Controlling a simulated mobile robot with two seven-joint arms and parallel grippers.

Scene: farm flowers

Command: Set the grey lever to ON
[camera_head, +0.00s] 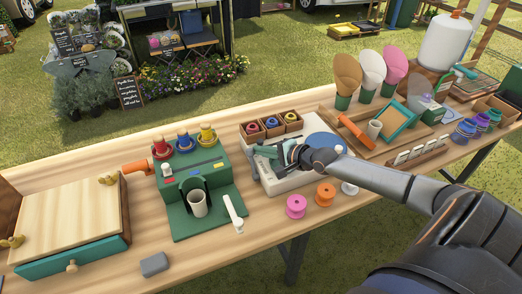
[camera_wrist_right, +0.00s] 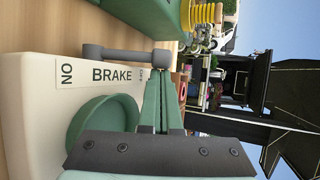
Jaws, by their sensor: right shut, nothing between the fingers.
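The grey lever (camera_wrist_right: 125,54) shows in the wrist view as a rounded bar above the cream face of a box (camera_wrist_right: 30,110). In this view, its face carries the words NO and BRAKE and a small third label I cannot read. The lever also shows in the head view (camera_head: 266,152), at the left of the same pale box (camera_head: 285,184). My right gripper (camera_wrist_right: 160,60) is shut and empty, its green fingertips right at the lever's end. Whether they touch it is unclear. In the head view the right gripper (camera_head: 289,153) is over the box. My left gripper is out of view.
A green machine (camera_head: 190,166) with coloured spools and a white cup (camera_head: 197,204) stands left of the box. Small wooden boxes (camera_head: 270,124) sit behind. The table's front left has free room around a grey block (camera_head: 154,264).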

